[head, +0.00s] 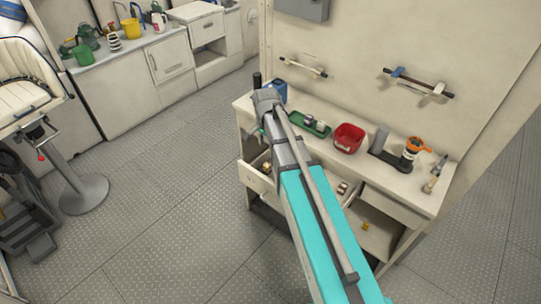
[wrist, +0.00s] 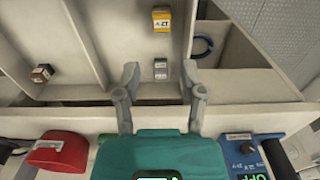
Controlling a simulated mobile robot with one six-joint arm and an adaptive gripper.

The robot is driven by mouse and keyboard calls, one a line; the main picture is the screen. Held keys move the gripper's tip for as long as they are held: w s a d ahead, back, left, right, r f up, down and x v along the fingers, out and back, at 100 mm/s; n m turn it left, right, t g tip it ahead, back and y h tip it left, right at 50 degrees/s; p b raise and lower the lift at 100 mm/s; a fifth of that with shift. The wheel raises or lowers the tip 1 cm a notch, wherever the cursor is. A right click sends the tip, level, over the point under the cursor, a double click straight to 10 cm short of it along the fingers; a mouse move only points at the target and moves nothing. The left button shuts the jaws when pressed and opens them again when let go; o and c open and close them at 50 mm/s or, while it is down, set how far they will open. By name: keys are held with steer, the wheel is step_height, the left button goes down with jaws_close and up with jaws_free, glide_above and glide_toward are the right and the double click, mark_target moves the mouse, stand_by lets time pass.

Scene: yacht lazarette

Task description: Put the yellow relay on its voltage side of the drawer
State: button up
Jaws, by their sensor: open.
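The yellow relay (wrist: 161,19) lies in the middle compartment of the open drawer (wrist: 103,92), at the top of the wrist view. Its pale label carries dark characters that look like an upside-down 12. A grey relay (wrist: 160,69) sits in the same compartment, closer to my fingers. A brown relay (wrist: 42,73) lies in the left compartment, past a divider. My gripper (wrist: 160,90) is open and empty, its fingers spread above the drawer's edge, apart from the yellow relay. In the head view my arm hides much of the drawer (head: 257,180).
On the worktop stand a red bin (head: 348,138), a green tray (head: 309,125) and a blue device (wrist: 247,150). The drawer's right section holds a dark blue coil (wrist: 203,47). Dividers separate the sections. The floor around the bench is clear.

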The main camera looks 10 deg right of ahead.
steer(key=s+n, duration=0.3)
steer(key=s, duration=0.2)
steer(key=s+n, duration=0.3)
steer(key=s, duration=0.2)
steer(key=s+n, duration=0.3)
steer(key=s, duration=0.2)
steer(key=shift+s+n, duration=0.2)
steer(key=shift+n, duration=0.2)
steer(key=shift+s+n, duration=0.35)
steer(key=shift+n, duration=0.05)
